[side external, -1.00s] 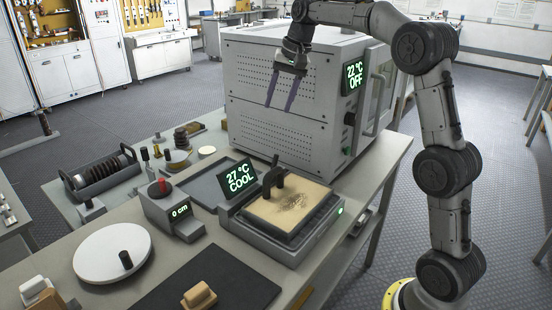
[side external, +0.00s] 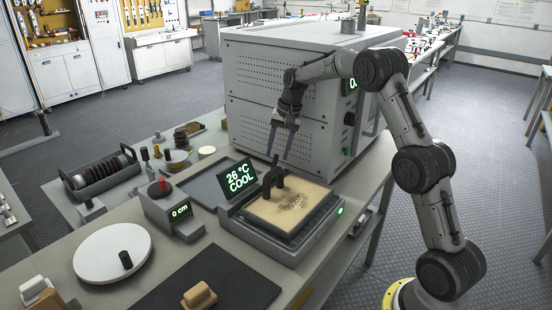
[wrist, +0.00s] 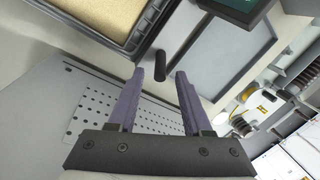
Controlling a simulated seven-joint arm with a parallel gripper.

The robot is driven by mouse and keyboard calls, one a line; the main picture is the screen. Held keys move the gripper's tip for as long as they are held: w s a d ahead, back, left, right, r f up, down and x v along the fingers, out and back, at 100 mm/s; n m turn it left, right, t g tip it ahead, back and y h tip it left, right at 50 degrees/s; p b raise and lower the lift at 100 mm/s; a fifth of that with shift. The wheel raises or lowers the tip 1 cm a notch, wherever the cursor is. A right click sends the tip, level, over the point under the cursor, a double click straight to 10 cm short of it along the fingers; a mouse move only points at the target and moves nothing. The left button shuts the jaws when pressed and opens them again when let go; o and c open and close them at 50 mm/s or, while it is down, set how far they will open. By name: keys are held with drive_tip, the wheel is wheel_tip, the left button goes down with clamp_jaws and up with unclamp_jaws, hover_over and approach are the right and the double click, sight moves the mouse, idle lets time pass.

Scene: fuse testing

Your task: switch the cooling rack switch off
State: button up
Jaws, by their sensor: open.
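The cooling rack (side external: 317,228) is a grey box with a tan top plate and a tilted screen (side external: 239,178) reading 26 °C COOL. A small green light (side external: 340,211) glows on its right end. A short black peg (wrist: 160,66) stands just off the rack's corner in the wrist view; I cannot tell for certain whether it is the rack's switch. My gripper (side external: 280,157) points down behind the rack, beside the oven's side. Its purple fingers are apart and empty. In the wrist view the peg lies beyond the gap between the fingertips (wrist: 159,72), apparently not touched.
A large grey oven (side external: 262,102) with vent holes stands close behind my gripper. A flat grey tray (side external: 207,184) lies left of it. A 0 cm gauge (side external: 180,211) and a white disc (side external: 110,253) stand on the bench further left.

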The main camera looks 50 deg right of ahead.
sight(277, 154)
drive_tip(key=shift+x, duration=1.6)
clamp_jaws()
